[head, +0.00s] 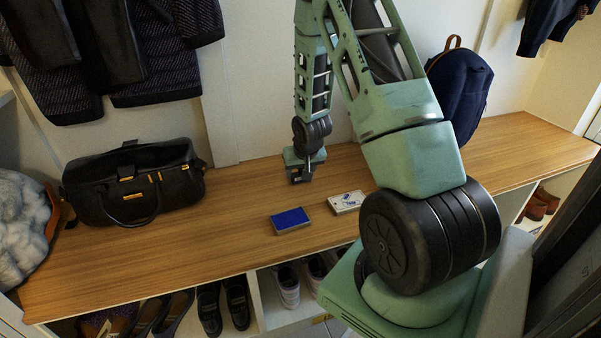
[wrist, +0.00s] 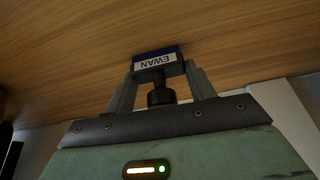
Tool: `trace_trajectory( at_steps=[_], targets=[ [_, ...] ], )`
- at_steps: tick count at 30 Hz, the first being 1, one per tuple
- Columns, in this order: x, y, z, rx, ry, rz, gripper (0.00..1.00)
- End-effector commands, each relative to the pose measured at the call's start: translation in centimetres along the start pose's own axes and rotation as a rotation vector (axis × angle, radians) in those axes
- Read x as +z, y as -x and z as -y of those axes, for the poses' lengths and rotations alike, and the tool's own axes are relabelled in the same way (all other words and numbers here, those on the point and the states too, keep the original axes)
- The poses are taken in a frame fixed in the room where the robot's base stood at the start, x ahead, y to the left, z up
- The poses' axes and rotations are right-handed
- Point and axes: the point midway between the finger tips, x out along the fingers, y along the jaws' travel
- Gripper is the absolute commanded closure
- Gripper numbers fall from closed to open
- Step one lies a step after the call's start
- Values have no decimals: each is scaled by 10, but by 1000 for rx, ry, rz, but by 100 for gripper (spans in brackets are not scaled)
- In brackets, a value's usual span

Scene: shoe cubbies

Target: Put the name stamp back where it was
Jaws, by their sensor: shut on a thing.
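In the head view my gripper (head: 299,177) points down at the wooden bench, behind and left of the white box; the stamp is hard to make out there. I cannot tell whether the stamp touches the bench. A flat blue pad (head: 291,219) in a shallow case lies on the bench in front of my gripper.
A small white printed box (head: 346,202) lies right of the blue pad. A black bag (head: 135,185) stands at the left and a navy backpack (head: 462,88) at the back right. Shoes fill cubbies below the bench (head: 235,240). The bench between bag and pad is clear.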

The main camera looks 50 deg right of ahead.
Motion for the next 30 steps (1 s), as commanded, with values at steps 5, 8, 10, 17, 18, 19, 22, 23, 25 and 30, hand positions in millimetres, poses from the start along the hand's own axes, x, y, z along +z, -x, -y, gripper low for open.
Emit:
trace_trajectory(
  at_steps=[5,8,10,17,18,19,22,23,25,30],
  targets=[
    [2,-3,0,0,0,1,60],
    [1,-2,0,0,0,1,24],
    [1,-2,0,0,0,1,24],
    [1,-1,0,0,0,0,24],
    [0,1,0,0,0,0,24],
    [-1,3,0,0,0,0,24],
    [-1,17,0,0,0,0,24],
    [-2,22,0,0,0,-1,24],
    [-2,37,0,0,0,-1,24],
    [-3,75,0,0,-1,-2,24]
  ],
)
